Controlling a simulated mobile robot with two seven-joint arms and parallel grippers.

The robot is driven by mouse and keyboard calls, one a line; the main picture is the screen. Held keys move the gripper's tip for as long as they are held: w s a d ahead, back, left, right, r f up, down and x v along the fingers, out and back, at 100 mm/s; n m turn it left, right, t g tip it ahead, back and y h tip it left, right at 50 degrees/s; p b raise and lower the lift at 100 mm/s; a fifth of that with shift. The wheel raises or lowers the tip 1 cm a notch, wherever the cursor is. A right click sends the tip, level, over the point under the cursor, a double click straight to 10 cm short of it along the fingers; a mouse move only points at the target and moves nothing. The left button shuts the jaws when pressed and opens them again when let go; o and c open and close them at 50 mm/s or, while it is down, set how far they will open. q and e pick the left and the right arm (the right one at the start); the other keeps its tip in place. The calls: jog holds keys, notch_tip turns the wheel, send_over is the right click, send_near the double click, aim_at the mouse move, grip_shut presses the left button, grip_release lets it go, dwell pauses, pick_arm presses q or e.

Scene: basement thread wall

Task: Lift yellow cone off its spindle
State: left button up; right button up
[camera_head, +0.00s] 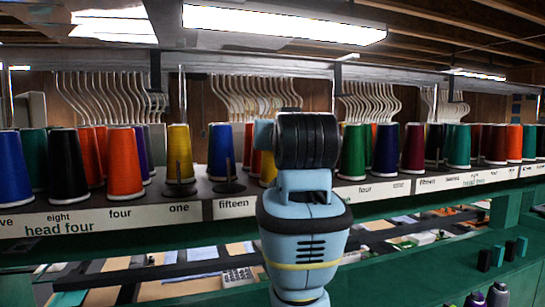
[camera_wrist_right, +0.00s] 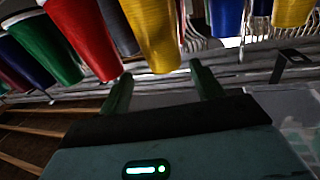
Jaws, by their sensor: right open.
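A yellow cone (camera_head: 268,168) stands on the thread shelf in the head view, mostly hidden behind my right arm. In the right wrist view, which is upside down, the yellow cone (camera_wrist_right: 155,32) has its narrow top close to the fingertips. My right gripper (camera_wrist_right: 161,72) is open and empty, with one green finger on each side of the cone's top. I cannot tell how far the cone reaches between the fingers. The gripper's fingers are hidden in the head view. Another yellow cone (camera_head: 179,152) stands further left on the shelf. My left gripper is not in view.
A red cone (camera_wrist_right: 88,38) and a green cone (camera_wrist_right: 45,42) stand close beside the yellow one. A blue cone (camera_head: 220,150) is on its other side. Several white hangers (camera_head: 262,97) hang behind. An empty spindle base (camera_head: 229,187) sits on the shelf.

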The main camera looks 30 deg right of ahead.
jog(key=shift+a+r+x, duration=0.1)
jog(key=shift+a+x, duration=0.05)
jog(key=shift+x, duration=1.7)
jog(key=shift+a+r+x, duration=0.1)
jog(key=shift+x, duration=1.8)
jog(key=shift+w+a, duration=0.1)
jog(key=c, duration=1.4)
jog(key=shift+r, duration=0.1)
jog(key=shift+c, duration=0.2)
